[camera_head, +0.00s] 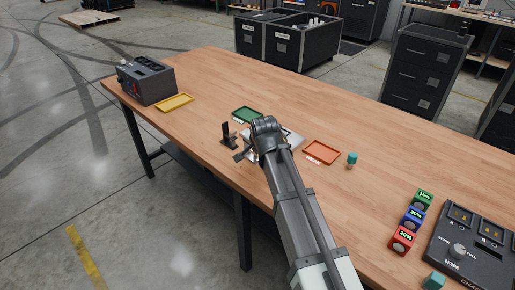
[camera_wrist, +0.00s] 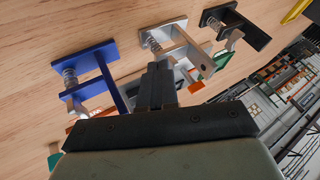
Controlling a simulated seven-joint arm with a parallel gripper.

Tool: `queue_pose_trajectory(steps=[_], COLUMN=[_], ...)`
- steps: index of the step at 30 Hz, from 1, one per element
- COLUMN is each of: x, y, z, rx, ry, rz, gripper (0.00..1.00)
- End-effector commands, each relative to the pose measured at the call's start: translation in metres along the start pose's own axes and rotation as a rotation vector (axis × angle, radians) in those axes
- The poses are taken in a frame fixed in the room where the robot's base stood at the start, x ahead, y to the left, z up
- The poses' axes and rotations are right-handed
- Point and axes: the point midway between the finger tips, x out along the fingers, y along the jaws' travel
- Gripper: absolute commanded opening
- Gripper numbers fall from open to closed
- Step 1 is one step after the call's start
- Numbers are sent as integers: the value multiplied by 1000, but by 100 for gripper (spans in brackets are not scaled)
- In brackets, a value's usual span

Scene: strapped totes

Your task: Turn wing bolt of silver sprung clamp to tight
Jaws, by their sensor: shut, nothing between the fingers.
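The silver sprung clamp (camera_wrist: 176,48) is at the upper middle of the wrist view, with a coil spring (camera_wrist: 153,44) on its left side. My gripper (camera_wrist: 160,68) is shut and empty, its fingertips pointing at the clamp's lower edge. The fingers hide part of the clamp, and I cannot tell whether they touch it. Its wing bolt is not clearly made out. A blue clamp (camera_wrist: 92,60) is to the left and a black clamp (camera_wrist: 238,30) to the right. In the head view my arm hides most of the silver clamp; the black clamp (camera_head: 229,141) shows beside it.
On the wooden table (camera_head: 210,80) lie a yellow tray (camera_head: 175,102), a green tray (camera_head: 246,114) and an orange tray (camera_head: 321,152). Control boxes stand at both ends. The table's back middle is clear.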

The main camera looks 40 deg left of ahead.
Motion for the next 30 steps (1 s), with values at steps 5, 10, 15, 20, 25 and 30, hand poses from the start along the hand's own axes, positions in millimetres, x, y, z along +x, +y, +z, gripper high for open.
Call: queue_pose_trajectory(steps=[5,10,15,20,25,30], x=[0,0,0,0,0,0], y=[-1,-2,-2,-3,-4,-5], z=[1,2,2,3,4,5], rx=[18,43,62,84,112,143], ry=[9,23,33,45,59,76], rz=[9,23,34,46,61,77], gripper=[0,0,0,0,0,0])
